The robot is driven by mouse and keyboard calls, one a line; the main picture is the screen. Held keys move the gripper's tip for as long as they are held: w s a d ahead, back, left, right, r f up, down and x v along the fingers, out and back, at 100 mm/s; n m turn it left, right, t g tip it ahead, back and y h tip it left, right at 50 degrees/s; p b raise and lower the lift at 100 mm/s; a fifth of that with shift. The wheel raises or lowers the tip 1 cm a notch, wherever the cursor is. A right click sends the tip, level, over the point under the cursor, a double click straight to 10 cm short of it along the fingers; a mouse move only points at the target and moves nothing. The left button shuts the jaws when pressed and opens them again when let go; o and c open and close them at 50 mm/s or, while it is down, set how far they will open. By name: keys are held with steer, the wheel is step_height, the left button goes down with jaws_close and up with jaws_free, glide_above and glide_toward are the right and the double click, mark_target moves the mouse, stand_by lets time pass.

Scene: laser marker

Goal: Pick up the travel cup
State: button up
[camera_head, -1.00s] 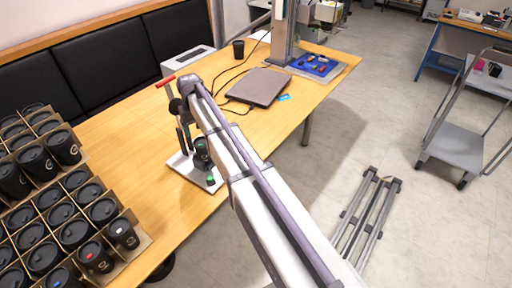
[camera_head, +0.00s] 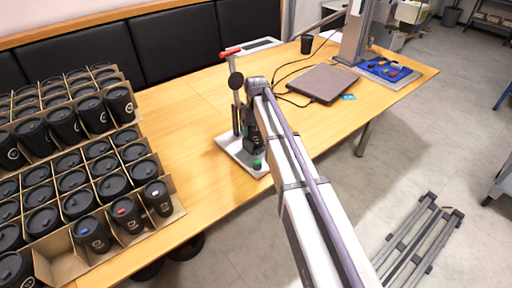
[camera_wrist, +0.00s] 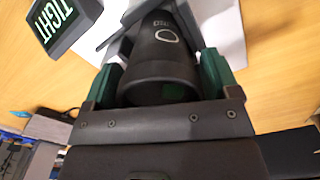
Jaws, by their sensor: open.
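In the wrist view a black travel cup (camera_wrist: 165,58) with a pale ring logo lies between the two green-padded fingers of my gripper (camera_wrist: 158,78). The fingers stand open on either side of it; I cannot tell whether either touches it. The cup is over a white plate (camera_wrist: 225,25), beside a dark block marked "TIGHT" (camera_wrist: 64,22). In the head view my arm reaches to a stand with a white base (camera_head: 232,150) and a red-handled lever (camera_head: 230,53); my arm hides much of this spot. More black lidded cups (camera_head: 157,195) fill cardboard boxes at the left.
The divided cardboard box (camera_head: 70,262) has some empty cells at its front. A closed laptop (camera_head: 322,83), a blue tray (camera_head: 388,70) and another black cup (camera_head: 306,43) are farther back on the wooden table (camera_head: 195,110). Bare table lies between boxes and stand.

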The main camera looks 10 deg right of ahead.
steer(key=shift+f, duration=0.15)
steer(key=c, duration=0.3)
steer(key=shift+p, duration=0.35)
steer(key=shift+c, duration=0.2)
step_height(320, 180, up, 10)
steer(key=p, duration=1)
steer(key=shift+r, duration=0.2)
steer(key=shift+f, duration=0.15)
